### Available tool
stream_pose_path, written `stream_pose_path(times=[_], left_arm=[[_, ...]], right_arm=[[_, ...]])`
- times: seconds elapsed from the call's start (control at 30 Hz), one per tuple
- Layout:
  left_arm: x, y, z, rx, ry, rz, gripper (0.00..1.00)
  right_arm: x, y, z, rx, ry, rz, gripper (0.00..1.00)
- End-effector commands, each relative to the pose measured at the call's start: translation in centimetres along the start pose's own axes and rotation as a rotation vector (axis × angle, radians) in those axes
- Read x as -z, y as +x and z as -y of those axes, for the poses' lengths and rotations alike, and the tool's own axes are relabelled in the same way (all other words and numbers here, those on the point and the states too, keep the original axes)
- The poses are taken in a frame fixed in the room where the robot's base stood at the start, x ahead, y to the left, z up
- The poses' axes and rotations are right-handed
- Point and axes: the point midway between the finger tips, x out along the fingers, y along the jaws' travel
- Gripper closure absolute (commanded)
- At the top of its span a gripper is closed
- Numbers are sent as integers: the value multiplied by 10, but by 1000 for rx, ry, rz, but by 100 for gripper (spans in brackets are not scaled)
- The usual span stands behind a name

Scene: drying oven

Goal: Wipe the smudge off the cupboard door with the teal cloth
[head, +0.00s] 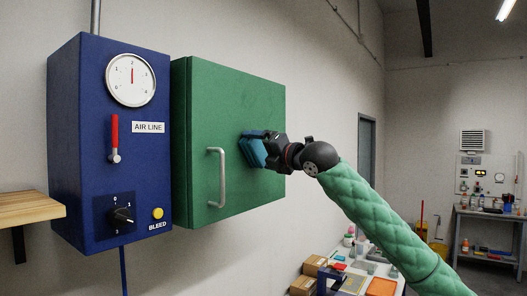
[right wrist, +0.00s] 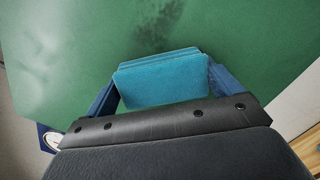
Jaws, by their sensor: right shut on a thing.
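The green cupboard door (head: 225,120) is closed and has a pale bar handle (head: 216,178). My right gripper (head: 268,148) is shut on the teal cloth (head: 252,151), a folded pad, at the right part of the door. In the right wrist view the cloth (right wrist: 160,80) sits between the two blue fingers, with the green door (right wrist: 60,50) behind it. The dark smudge (right wrist: 158,22) shows on the door just beyond the cloth's top edge. I cannot tell whether the cloth touches the door. The smudge is not clear in the head view. My left gripper is not in view.
A blue air line box (head: 85,150) with a gauge (head: 131,80), red lever and knob hangs left of the cupboard. A wooden shelf (head: 25,208) juts out at far left. A table with boxes and trays (head: 382,286) stands below right.

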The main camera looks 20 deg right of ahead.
Motion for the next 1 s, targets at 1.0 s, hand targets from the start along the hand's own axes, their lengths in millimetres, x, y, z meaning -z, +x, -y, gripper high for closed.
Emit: stream_pose_path(times=[1.0], left_arm=[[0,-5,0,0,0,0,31]], right_arm=[[-19,3,-7,2,0,2,31]])
